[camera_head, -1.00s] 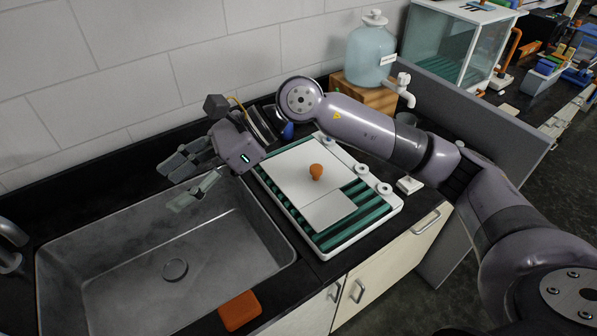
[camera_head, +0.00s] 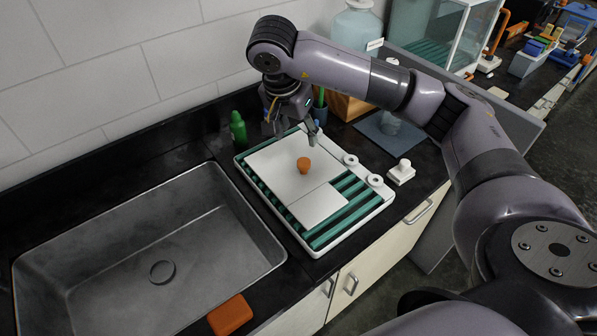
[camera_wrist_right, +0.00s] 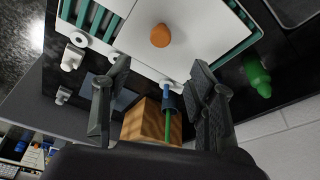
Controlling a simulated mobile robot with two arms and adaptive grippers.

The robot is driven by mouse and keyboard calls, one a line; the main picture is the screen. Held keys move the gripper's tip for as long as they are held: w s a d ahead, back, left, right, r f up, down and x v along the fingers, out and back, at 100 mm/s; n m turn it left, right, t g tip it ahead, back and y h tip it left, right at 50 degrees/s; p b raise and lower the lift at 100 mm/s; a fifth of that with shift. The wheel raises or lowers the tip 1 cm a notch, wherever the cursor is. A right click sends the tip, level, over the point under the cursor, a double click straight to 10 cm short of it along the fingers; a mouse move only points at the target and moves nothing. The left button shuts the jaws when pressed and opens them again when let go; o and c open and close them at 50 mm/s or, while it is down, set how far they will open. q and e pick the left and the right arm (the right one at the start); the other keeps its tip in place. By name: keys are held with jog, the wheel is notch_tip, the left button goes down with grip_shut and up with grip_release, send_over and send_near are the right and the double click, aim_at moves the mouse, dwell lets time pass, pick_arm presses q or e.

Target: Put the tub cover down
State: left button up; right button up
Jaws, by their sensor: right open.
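The tub cover (camera_head: 272,168), a flat white panel with an orange knob (camera_head: 304,165), lies on the white tub (camera_head: 343,238) with green ribs on the counter. Green ribs show along the cover's left and right sides. The cover (camera_wrist_right: 125,30) and its knob (camera_wrist_right: 160,35) also show at the top of the right wrist view. My right gripper (camera_head: 293,130) is open and empty, above the tub's far edge, apart from the knob. Its two spread fingers (camera_wrist_right: 160,75) show in the right wrist view. My left gripper is not in view.
A metal sink (camera_head: 100,290) lies left of the tub, with an orange block (camera_head: 230,315) at its front edge. A green bottle (camera_head: 238,130) stands behind the tub.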

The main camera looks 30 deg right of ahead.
aim_at(303, 162)
jog(key=p+x, duration=0.1)
jog(key=x, duration=0.7)
jog(key=shift+p, duration=0.3)
jog(key=p+x, duration=0.2)
jog(key=x, duration=0.3)
jog(key=shift+s+a+f+p, duration=0.15)
jog(key=shift+p, duration=0.2)
jog(key=shift+f, duration=0.2)
jog(key=shift+c, duration=0.4)
grip_shut()
